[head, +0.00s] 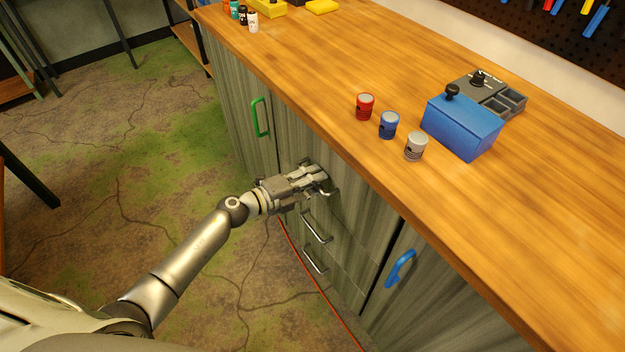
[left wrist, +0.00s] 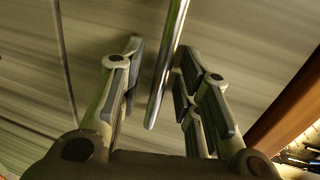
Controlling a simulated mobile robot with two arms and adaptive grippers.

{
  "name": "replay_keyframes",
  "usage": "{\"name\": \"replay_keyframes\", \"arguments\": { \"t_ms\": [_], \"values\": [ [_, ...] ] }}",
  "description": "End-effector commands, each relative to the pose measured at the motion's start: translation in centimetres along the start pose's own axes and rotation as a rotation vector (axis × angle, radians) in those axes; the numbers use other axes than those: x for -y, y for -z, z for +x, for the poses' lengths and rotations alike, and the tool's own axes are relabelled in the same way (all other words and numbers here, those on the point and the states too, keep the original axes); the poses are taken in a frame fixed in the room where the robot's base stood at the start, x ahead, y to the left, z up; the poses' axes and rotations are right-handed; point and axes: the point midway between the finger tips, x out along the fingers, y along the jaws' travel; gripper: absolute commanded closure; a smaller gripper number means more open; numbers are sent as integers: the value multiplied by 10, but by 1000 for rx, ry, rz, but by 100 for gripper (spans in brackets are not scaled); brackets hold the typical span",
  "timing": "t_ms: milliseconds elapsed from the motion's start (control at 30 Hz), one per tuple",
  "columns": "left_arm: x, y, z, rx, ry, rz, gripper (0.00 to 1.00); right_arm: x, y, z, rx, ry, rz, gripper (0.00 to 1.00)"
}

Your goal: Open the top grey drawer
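The top grey drawer (head: 352,205) is in the cabinet under the wooden worktop, and its front looks flush with the cabinet. My left gripper (head: 322,181) is at this front and covers most of its metal handle. In the left wrist view the handle (left wrist: 170,62) runs between the two fingers of my left gripper (left wrist: 161,50). The fingers are open, with a gap visible on each side of the handle. The drawer front (left wrist: 235,45) fills the background there. My right gripper is not in view.
Two lower drawer handles (head: 317,228) (head: 315,261) sit below. A green handle (head: 260,117) is on the left door and a blue handle (head: 400,268) on the right. Red, blue and grey cans (head: 388,125) and a blue box (head: 462,125) stand on the worktop (head: 560,210).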

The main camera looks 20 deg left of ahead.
Motion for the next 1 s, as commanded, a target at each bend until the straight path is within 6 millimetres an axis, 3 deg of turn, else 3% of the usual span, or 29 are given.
{"name": "replay_keyframes", "arguments": {
  "t_ms": [233,500,867,1000],
  "values": [
    [0,0,1,0,-1,0,69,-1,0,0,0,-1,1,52],
    [0,0,1,1,-1,0,100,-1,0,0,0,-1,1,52],
    [-1,0,-1,1,-2,0,100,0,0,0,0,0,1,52],
    [-4,-1,-11,1,-4,-1,100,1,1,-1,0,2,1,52]
  ]
}}
